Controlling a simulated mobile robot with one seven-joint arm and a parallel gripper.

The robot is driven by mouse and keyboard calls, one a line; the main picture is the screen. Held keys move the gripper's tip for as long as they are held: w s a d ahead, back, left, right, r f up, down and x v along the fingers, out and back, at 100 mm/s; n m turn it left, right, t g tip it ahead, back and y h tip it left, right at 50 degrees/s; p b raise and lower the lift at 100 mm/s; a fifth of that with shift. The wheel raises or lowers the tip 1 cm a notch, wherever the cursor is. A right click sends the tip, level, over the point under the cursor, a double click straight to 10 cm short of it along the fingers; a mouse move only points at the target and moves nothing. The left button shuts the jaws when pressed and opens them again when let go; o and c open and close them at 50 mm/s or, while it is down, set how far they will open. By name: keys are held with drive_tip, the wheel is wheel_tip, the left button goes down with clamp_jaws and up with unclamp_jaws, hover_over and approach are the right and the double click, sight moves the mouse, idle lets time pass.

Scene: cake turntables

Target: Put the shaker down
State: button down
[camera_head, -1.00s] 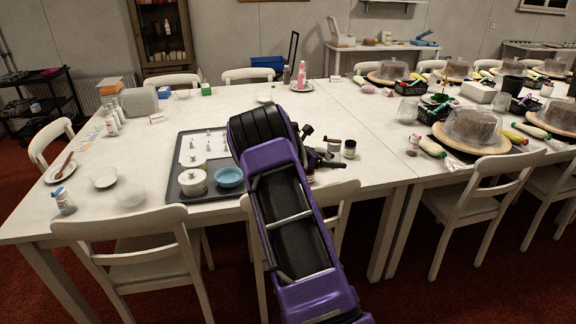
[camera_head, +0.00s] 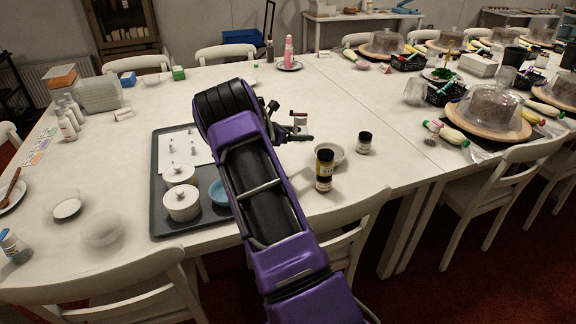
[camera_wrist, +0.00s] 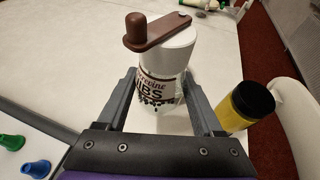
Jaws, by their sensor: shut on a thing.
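The shaker is a white, mill-like container (camera_wrist: 163,72) with a printed label and a brown crank on top. My gripper (camera_wrist: 160,108) has a finger on each side of it and is shut on it. The shaker looks roughly upright over the white table, but I cannot tell whether its base touches the tabletop. In the head view the shaker (camera_head: 300,119) shows small beside my gripper (camera_head: 285,125), partly behind my purple arm.
A yellow jar with a black lid (camera_wrist: 245,107) is close to the right finger. A grey tray (camera_head: 160,205) lies left.

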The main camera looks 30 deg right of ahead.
sight(299, 169)
wheel_tip(299, 169, down, 12)
drive_tip(key=shift+w+r+b, duration=0.1)
drive_tip(key=shift+b, duration=0.6)
drive_tip(key=shift+f, duration=0.25)
drive_tip(key=shift+c, duration=0.2)
unclamp_jaws()
drive_tip(key=shift+r, duration=0.1)
drive_tip(key=shift+a+r, duration=0.15)
drive_tip(key=shift+r, duration=0.05)
drive_tip(key=p+v, duration=0.1)
drive_tip(key=v, duration=1)
drive_tip(key=shift+a+r, duration=0.1)
drive_tip(key=shift+a, duration=0.2)
